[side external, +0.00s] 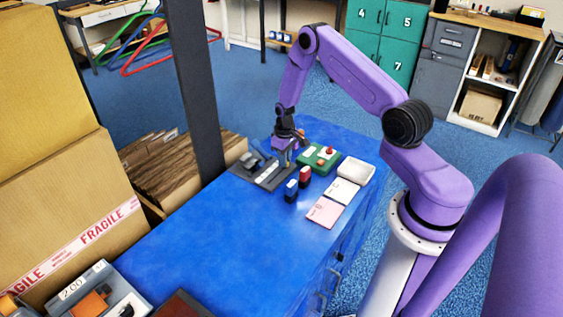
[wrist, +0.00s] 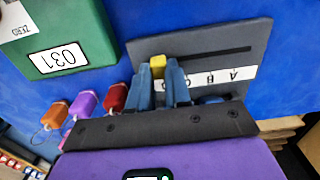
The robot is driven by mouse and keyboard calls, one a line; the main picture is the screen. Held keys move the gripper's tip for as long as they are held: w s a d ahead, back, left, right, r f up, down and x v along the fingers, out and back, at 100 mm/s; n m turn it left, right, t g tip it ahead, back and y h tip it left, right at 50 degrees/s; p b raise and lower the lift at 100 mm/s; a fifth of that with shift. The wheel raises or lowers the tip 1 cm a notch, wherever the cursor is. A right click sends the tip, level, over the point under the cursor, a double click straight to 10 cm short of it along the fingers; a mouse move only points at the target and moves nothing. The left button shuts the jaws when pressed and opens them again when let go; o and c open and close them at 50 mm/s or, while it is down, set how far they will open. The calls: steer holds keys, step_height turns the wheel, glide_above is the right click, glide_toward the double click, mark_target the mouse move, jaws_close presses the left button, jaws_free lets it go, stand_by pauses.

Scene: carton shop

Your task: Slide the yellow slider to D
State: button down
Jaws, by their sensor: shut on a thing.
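The yellow slider (wrist: 158,64) sits near the left end of the slot in the dark grey panel (wrist: 205,38) in the wrist view. My gripper (wrist: 160,76) is shut on it, with a blue finger on each side. A white strip with upside-down letters (wrist: 235,74) runs along the panel. A is readable at its right; the strip's left part is hidden behind my fingers. In the side view my gripper (side external: 286,154) is down at the panel (side external: 246,171), and the slider cannot be made out there.
A green box (wrist: 68,40) with a 031 display stands left of the panel in the wrist view. Orange (wrist: 54,116), purple (wrist: 84,103) and red (wrist: 115,97) tags lie near my gripper.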

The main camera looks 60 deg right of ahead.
steer(key=shift+d, duration=0.3)
steer(key=c, duration=1)
jaws_free()
steer(key=shift+a, duration=0.1)
steer(key=shift+c, duration=0.2)
step_height(320, 180, up, 18)
steer(key=shift+f, duration=0.25)
steer(key=s+a+r+n, duration=0.2)
steer(key=s+a+r, duration=0.1)
steer(key=a, duration=0.4)
steer(key=s+a+r+n, duration=0.2)
steer(key=s+a+r, duration=0.1)
steer(key=a, duration=0.3)
steer(key=s+a+r+n, duration=0.2)
steer(key=s+a+r, duration=0.1)
steer(key=a, duration=0.4)
steer(key=s+a+r+n, duration=0.2)
steer(key=s+n, duration=0.1)
steer(key=s, duration=0.8)
steer(key=s+a+r+n, duration=0.1)
steer(key=s+a+n, duration=0.1)
steer(key=s, duration=1)
steer(key=shift+a+r+n, duration=0.4)
steer(key=shift+n, duration=0.4)
